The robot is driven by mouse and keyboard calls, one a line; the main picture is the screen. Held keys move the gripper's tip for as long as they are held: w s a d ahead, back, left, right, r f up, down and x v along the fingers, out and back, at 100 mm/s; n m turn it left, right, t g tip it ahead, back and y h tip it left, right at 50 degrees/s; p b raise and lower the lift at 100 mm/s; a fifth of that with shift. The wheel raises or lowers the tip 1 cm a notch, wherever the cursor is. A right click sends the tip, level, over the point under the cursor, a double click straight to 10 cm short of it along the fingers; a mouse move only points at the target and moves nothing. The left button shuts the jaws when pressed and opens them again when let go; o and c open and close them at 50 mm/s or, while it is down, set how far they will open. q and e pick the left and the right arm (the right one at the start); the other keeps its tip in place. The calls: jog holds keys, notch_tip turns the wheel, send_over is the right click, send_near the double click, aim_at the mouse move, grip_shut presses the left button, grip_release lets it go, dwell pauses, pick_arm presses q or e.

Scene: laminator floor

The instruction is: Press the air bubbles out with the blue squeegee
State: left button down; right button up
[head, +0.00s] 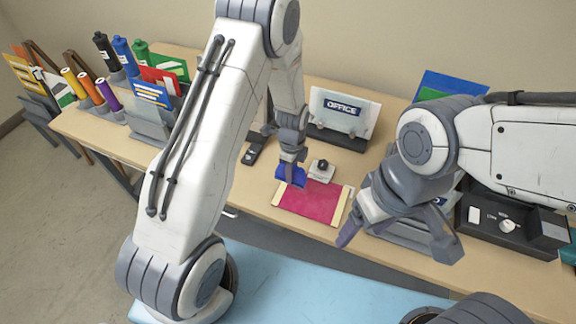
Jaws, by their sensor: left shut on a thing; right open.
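My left gripper (290,152) is shut on the blue squeegee (292,175) and holds it at the back left edge of a red sheet (313,202). The sheet lies on a board with pale wooden strips at its left and right sides. I cannot tell whether the squeegee touches the sheet. Any air bubbles are too small to see. My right gripper (397,238) is open and empty, to the right of the sheet, with its fingers spread.
A small white block with a black knob (321,170) sits just behind the sheet. An OFFICE sign (342,110) stands in a holder at the back. A black tray (500,225) is at the right. Several coloured bottles (122,57) and card holders stand at the left.

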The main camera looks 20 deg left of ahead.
pick_arm(q)
jog(key=shift+r+p, duration=0.7)
jog(key=shift+r, duration=0.55)
